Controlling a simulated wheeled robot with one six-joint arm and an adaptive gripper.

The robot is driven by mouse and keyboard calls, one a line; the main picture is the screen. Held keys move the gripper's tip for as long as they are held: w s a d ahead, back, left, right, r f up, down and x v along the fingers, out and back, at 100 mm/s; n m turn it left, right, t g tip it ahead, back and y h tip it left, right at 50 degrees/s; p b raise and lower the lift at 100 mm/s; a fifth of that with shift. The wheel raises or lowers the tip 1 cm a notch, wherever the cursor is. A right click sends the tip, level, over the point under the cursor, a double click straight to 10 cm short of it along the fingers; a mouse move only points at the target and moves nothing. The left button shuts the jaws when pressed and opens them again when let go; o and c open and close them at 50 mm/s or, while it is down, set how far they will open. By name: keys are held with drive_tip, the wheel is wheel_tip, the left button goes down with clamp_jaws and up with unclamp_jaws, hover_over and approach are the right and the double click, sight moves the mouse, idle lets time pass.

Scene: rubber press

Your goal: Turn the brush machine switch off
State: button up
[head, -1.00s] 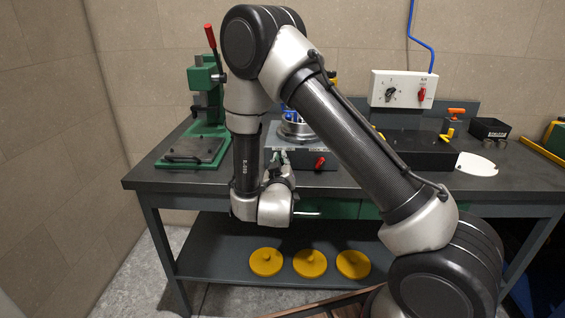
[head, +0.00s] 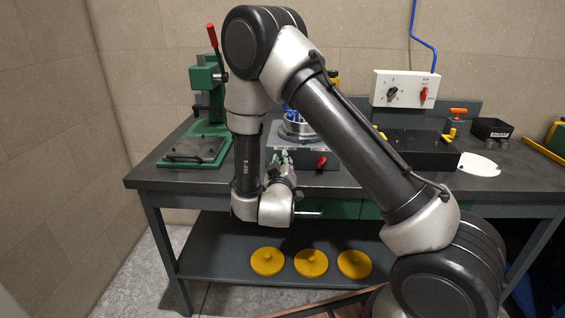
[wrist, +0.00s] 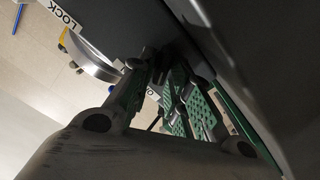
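The brush machine (head: 304,158) is a grey box on the bench with a round metal bowl (head: 297,129) and blue bristles on top. A red switch (head: 321,163) shows on its front, to the right of my gripper (head: 284,160). My gripper is close against the front of the machine and hides its left part. In the wrist view, my green-padded fingers (wrist: 160,88) are beside a dark surface, near the metal bowl (wrist: 92,58) and white labels, one reading LOCK (wrist: 62,14). A dark part shows around the fingertips; I cannot tell whether they hold it.
A green press (head: 206,105) with a red handle stands on the left of the bench (head: 470,197). A white switch box (head: 404,89) hangs on the wall. Several yellow discs (head: 310,262) lie on the lower shelf. My arm crosses the middle of the view.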

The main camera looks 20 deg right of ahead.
drive_tip(key=shift+o, duration=0.6)
drive_tip(key=v, duration=1.2)
